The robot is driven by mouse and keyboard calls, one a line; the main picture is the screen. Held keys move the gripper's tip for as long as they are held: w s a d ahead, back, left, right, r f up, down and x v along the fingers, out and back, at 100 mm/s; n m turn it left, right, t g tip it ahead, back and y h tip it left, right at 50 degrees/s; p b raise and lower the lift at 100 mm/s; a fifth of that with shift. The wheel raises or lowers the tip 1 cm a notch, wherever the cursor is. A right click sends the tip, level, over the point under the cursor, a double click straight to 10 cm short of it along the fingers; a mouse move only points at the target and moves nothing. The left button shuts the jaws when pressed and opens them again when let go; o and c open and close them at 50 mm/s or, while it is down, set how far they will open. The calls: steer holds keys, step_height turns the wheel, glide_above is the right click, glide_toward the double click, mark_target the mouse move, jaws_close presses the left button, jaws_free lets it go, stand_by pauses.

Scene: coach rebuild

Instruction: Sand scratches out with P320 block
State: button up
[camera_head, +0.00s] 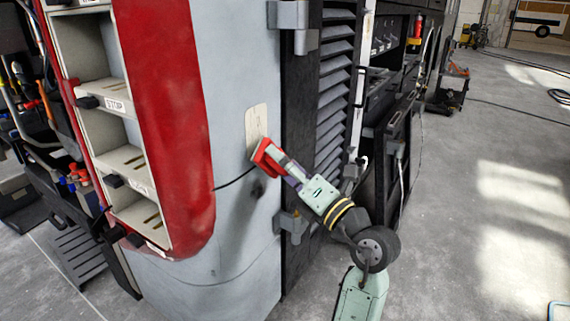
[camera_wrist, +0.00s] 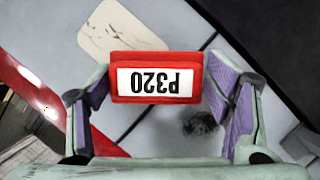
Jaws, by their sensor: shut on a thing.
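My gripper (camera_head: 272,158) is shut on the red P320 block (camera_wrist: 158,58), with a purple-padded finger on each side in the wrist view (camera_wrist: 158,105). The block's white label reads P320 upside down there. The block also shows in the head view (camera_head: 264,153), close to the grey coach panel (camera_head: 236,85). A cream patch with thin dark scratch lines (camera_wrist: 112,28) lies on the panel just beyond the block; it also shows in the head view (camera_head: 256,119). The block covers the patch's lower edge from view. I cannot tell whether the block touches the panel.
A dark smudge (camera_wrist: 201,124) marks the panel below the patch. Right of the panel stand a hinge (camera_head: 290,18) and a black louvred door (camera_head: 335,95). A shelf rack (camera_head: 122,160) is at left. Grey floor (camera_head: 480,170) is open at right.

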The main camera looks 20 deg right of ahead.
steer(key=shift+w+a+p, duration=0.45)
steer(key=shift+w+a, duration=0.15)
steer(key=shift+w, duration=0.15)
stand_by(0.4)
steer(key=shift+r, duration=0.1)
step_height(320, 180, up, 4)
steer(key=p, duration=0.4)
steer(key=shift+s+d, duration=0.1)
step_height(320, 180, up, 3)
steer(key=p, duration=0.4)
steer(key=shift+r, duration=2)
steer(key=shift+f+b, duration=2.5)
steer(key=shift+f, duration=3.15)
steer(key=shift+r, duration=0.1)
steer(key=shift+a+r+p, duration=0.15)
steer(key=shift+a+p, duration=0.05)
steer(key=shift+p, duration=0.35)
